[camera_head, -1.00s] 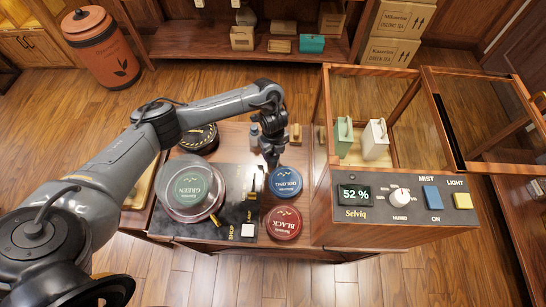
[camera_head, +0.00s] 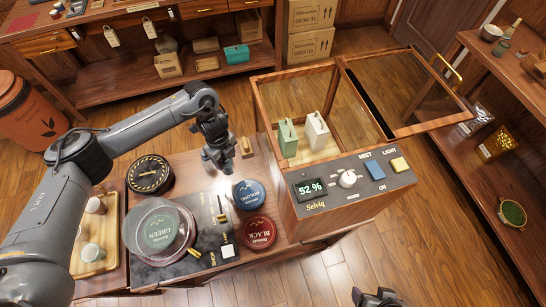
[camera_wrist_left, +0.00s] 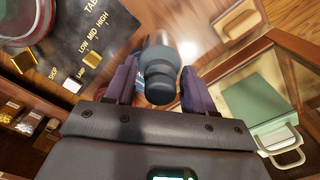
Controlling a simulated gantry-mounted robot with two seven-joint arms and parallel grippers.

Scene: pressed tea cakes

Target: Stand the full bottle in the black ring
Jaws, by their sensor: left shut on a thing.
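My left gripper (camera_head: 219,168) is over the table behind the blue tin. In the left wrist view its fingers (camera_wrist_left: 161,88) are shut on a small grey-teal bottle (camera_wrist_left: 160,70) with a dark rounded top. In the head view the gripper mostly hides this bottle, and I cannot tell how full it is. A round black piece with yellow stripes (camera_head: 150,175) lies at the table's left; I cannot tell whether it is the black ring. My right gripper (camera_head: 375,297) shows only partly at the bottom edge; its jaws are unclear.
The glass-sided case (camera_head: 310,205) stands right of the gripper, with a green canister (camera_head: 287,135) and a white canister (camera_head: 316,130) inside. A blue tin (camera_head: 248,194), a red tin (camera_head: 257,231) and a clear-domed green tin (camera_head: 160,232) crowd the table front.

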